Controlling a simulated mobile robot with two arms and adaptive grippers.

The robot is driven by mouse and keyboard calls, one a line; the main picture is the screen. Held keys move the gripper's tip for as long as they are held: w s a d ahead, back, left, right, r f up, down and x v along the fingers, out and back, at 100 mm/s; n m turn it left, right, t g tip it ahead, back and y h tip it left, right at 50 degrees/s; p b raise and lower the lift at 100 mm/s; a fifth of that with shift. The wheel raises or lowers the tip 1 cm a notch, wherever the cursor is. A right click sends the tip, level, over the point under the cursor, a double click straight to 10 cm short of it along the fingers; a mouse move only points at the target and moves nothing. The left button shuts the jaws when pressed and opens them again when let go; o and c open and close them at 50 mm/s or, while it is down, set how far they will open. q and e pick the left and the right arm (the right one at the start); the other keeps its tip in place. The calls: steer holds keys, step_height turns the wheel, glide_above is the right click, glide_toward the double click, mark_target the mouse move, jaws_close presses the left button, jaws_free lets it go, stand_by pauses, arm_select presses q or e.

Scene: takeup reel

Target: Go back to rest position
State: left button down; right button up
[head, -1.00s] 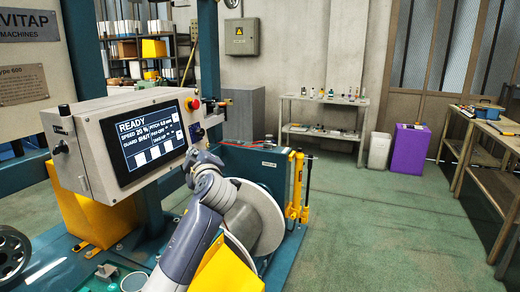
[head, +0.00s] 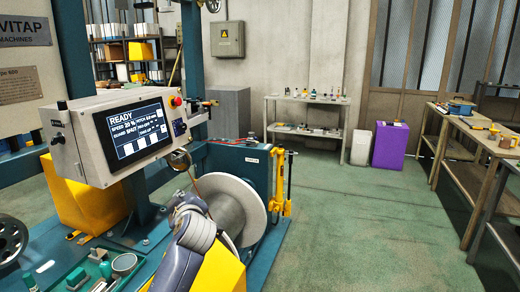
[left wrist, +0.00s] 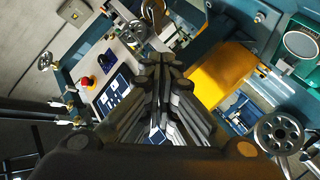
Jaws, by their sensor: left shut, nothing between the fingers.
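My left arm, grey and jointed, rises from the bottom of the head view in front of the reel. My left gripper (left wrist: 162,66) points away from the camera in the left wrist view, its dark fingers together and empty. I cannot make out its fingertips in the head view. The pale flanged takeup reel (head: 236,210) stands on the teal machine, partly hidden by my arm. The control panel (head: 138,133) reads READY; its screen also shows in the left wrist view (left wrist: 112,97). My right gripper is not in view.
A yellow post (head: 286,185) stands at the machine's right edge. Green floor (head: 350,225) lies open to the right. A purple bin (head: 390,145), a white bin (head: 360,147), a shelf table (head: 305,101) and workbenches (head: 470,165) stand beyond.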

arm_select(q)
steer(key=s+f+m+g+h, duration=0.3)
steer(key=s+f+m+g, duration=0.3)
steer(key=s+f, duration=1.55)
steer(key=s+f+m+g+h, duration=0.2)
steer(key=s+f+m, duration=0.25)
steer(key=s, duration=0.85)
steer(key=s+f+m+g+h, duration=0.1)
steer(key=s+f+m+g, duration=0.3)
steer(key=s, duration=0.9)
step_height(320, 180, down, 28)
steer(key=s+m, duration=0.1)
steer(key=s, duration=0.1)
steer(key=s+a+f+g, duration=0.1)
steer(key=s+a+f, duration=0.1)
steer(key=s+f, duration=1.3)
steer(key=shift+s, duration=0.7)
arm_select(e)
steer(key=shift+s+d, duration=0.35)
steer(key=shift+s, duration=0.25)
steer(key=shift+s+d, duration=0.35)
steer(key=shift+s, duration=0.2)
